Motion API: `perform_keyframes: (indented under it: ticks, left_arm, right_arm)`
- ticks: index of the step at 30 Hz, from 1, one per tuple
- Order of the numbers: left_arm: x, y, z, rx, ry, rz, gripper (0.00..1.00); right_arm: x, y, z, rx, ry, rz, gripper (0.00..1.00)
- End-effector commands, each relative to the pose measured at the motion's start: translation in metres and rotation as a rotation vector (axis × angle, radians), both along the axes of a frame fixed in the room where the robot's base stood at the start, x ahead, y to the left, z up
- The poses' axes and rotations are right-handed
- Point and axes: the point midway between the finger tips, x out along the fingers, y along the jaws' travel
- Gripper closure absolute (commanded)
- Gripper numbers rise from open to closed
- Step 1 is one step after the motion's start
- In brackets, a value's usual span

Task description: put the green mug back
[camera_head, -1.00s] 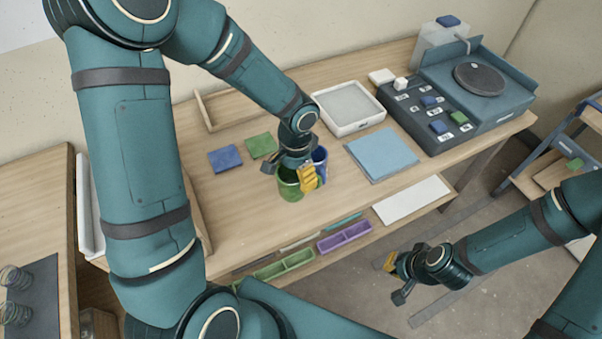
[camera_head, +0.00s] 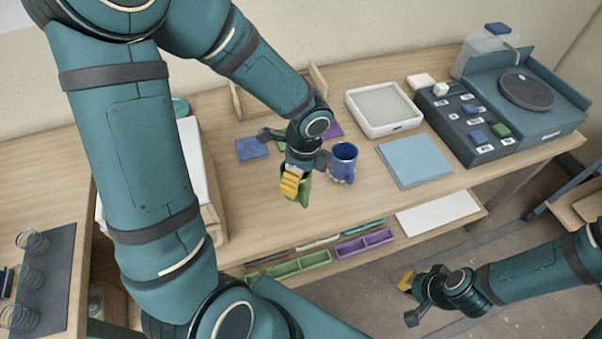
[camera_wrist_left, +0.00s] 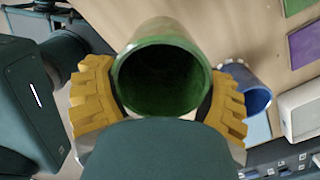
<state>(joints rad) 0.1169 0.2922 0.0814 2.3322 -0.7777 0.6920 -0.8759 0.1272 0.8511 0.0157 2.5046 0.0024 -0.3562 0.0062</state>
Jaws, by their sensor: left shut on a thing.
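The green mug (camera_head: 304,193) is between the yellow fingers of my left gripper (camera_head: 291,184), over the front part of the table. In the left wrist view the mug (camera_wrist_left: 160,75) has its open, empty-looking mouth towards the camera, a finger on each side. My left gripper (camera_wrist_left: 165,110) is shut on it. Its base is hidden, so I cannot tell whether it clears the table. The small green mat (camera_head: 271,134) is partly hidden behind my left wrist. My right gripper (camera_head: 409,288) hangs off the table's front; its opening is unclear.
A blue mug (camera_head: 343,165) stands just right of my left gripper. Blue (camera_head: 252,149) and purple (camera_head: 333,130) mats lie behind. A white tray (camera_head: 383,111), light blue board (camera_head: 414,160) and dark control panel (camera_head: 462,118) are right. Coloured trays (camera_head: 300,264) sit below the front edge.

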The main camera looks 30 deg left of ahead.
Motion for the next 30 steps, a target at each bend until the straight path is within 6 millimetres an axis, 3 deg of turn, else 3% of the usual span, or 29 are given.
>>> perform_keyframes:
  ticks: [18, 30]
  left_arm:
    - [0.000, 0.000, -0.060, -0.001, 0.001, 0.002, 0.69]
    - [0.000, 0.000, -0.063, 0.000, 0.000, 0.002, 0.69]
  right_arm:
    - [0.000, 0.000, -0.055, 0.000, -0.001, 0.007, 1.00]
    - [0.001, 0.000, -0.057, 0.000, -0.004, 0.007, 1.00]
